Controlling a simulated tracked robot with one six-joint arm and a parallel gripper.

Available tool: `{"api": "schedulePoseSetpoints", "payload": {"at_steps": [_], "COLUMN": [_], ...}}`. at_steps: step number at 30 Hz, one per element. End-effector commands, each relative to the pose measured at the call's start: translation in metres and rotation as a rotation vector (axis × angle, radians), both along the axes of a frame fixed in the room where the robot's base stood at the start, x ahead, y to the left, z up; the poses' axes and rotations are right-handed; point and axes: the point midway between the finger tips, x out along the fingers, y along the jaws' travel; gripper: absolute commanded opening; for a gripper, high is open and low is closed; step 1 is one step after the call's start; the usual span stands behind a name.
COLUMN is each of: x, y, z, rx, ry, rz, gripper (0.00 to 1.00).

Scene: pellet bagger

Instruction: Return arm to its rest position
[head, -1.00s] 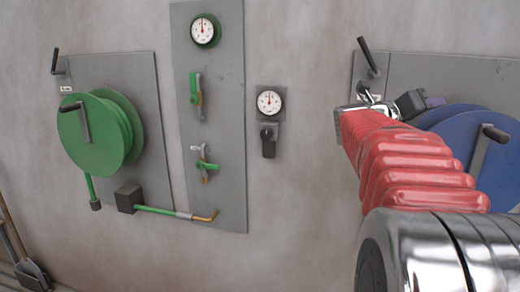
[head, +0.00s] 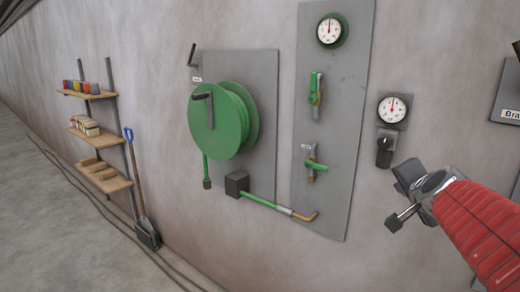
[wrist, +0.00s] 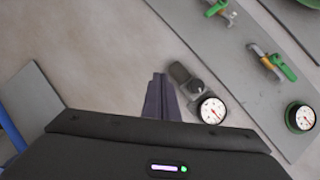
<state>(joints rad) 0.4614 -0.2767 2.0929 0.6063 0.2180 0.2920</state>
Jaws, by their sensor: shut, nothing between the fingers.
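My gripper (head: 394,205) is at the right of the head view, at the end of my red-sleeved arm. It is in front of the wall, below and right of the black knob under the small gauge. In the wrist view its fingers (wrist: 159,79) are together, with nothing between them. The small gauge with its knob (wrist: 197,88) shows just right of the fingers in that view. I cannot tell the exact gap between gripper and wall; no contact shows.
A green hose reel (head: 215,120) hangs on a grey plate. A tall grey panel (head: 345,150) carries a gauge (head: 332,30) and green valves. Left are shelves (head: 92,135) and a blue-handled shovel (head: 146,235). Floor (head: 50,230) at left is open.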

Motion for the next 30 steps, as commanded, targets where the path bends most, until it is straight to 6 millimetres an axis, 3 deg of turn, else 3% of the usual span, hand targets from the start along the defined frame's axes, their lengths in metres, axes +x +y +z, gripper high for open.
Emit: {"api": "schedulePoseSetpoints", "payload": {"at_steps": [3, 9, 15, 18, 22, 30], "x": [-0.022, -0.082, -0.161, -0.198, -0.225, -0.234], "y": [0.048, 0.113, 0.159, 0.172, 0.186, 0.218], "z": [-0.038, -0.100, -0.153, -0.171, -0.181, -0.167], "rx": [-0.083, -0.227, -0.373, -0.441, -0.524, -0.608], "ry": [0.166, 0.438, 0.687, 0.779, 0.812, 0.731], "rz": [0.171, 0.452, 0.713, 0.809, 0.877, 0.953], "gripper": [0.00, 0.00, 0.00, 0.00, 0.00, 0.00]}}
